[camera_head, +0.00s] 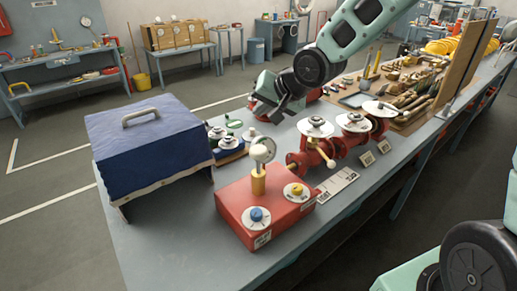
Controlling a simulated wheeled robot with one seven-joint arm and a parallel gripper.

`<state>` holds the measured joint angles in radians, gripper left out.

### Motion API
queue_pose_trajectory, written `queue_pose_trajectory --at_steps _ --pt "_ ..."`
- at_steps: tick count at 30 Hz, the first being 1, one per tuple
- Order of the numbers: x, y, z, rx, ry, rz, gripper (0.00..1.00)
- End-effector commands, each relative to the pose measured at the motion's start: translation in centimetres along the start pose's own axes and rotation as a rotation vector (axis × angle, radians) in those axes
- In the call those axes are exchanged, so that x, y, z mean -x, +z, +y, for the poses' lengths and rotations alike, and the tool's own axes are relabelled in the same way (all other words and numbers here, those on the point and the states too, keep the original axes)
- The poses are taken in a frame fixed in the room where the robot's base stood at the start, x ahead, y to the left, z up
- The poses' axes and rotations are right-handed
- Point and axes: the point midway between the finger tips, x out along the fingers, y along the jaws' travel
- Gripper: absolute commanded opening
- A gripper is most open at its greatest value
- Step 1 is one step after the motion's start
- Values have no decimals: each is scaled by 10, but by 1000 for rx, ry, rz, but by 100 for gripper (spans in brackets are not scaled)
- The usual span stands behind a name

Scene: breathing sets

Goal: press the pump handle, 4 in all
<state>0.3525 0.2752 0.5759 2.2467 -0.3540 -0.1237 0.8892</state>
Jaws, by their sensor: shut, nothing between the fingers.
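A red box (262,205) stands on the near part of the grey-blue bench. A yellow post topped by a pale round knob (263,150) rises from it and looks like the pump handle, though I cannot be sure. A blue-centred dial (257,216) and a yellow-centred dial (296,191) sit on its top. My gripper (266,108) hangs above the bench, beyond the knob in the picture and apart from it. It is shut and holds nothing. Its fingertips are small and dark here.
A blue cover with a grey handle (140,117) stands left of the red box. Red valves with white discs (316,127) stand to its right, beside a printed card (337,185). Small dials (229,142) sit behind. Tools (400,90) crowd the far bench. The near bench corner is clear.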

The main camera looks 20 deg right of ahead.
Motion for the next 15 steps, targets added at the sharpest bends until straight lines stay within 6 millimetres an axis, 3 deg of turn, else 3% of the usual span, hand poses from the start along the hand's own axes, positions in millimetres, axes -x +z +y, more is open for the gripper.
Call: queue_pose_trajectory --at_steps 8,15 --pt "-12 8 8 2 0 1 0" --pt "-33 24 24 3 0 1 0"
